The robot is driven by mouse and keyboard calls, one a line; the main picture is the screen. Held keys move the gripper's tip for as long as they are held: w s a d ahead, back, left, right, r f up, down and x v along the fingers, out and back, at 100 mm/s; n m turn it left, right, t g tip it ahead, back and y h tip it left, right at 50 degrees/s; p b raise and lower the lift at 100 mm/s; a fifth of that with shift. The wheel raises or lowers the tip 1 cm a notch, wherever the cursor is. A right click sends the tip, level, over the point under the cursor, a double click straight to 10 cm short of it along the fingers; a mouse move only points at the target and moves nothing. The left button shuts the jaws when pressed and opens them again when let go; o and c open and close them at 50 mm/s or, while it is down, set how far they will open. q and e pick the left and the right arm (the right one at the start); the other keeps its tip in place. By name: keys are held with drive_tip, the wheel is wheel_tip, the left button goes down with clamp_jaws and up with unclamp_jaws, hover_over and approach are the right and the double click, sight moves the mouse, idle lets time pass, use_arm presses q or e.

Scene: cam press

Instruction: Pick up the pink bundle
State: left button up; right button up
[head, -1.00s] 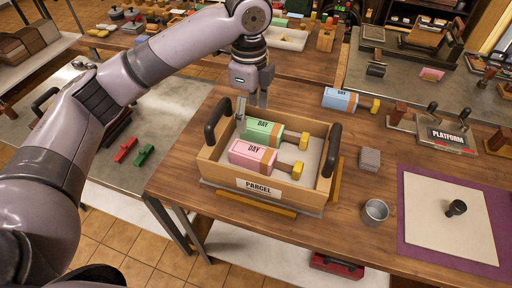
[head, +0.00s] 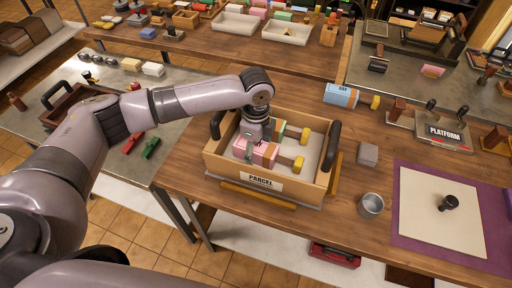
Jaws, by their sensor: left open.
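The pink bundle (head: 265,155) lies in the wooden crate labelled PARCEL (head: 222,166), nearer its front wall, with a yellow-ended handle (head: 285,160) pointing right. My left gripper (head: 247,151) is over the left part of the pink bundle, pointing down and open. The wrist hides part of the bundle, and I cannot tell whether the fingers touch it. The green bundle (head: 279,129) lies behind the pink one in the same crate, partly hidden by my wrist. My right gripper is not in view.
The crate has dark upright handles at its left (head: 217,124) and right (head: 331,146) ends. A blue bundle (head: 340,95) lies behind it. A grey block (head: 368,154), a metal cup (head: 371,205) and a purple mat (head: 408,240) are to the right.

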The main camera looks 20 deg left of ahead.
use_arm(q)
drive_tip(key=shift+f, duration=0.35)
drive_tip(key=shift+c, duration=0.2)
drive_tip(key=c, duration=1.3)
drive_tip(key=shift+c, duration=0.5)
drive_tip(key=shift+r, duration=0.15)
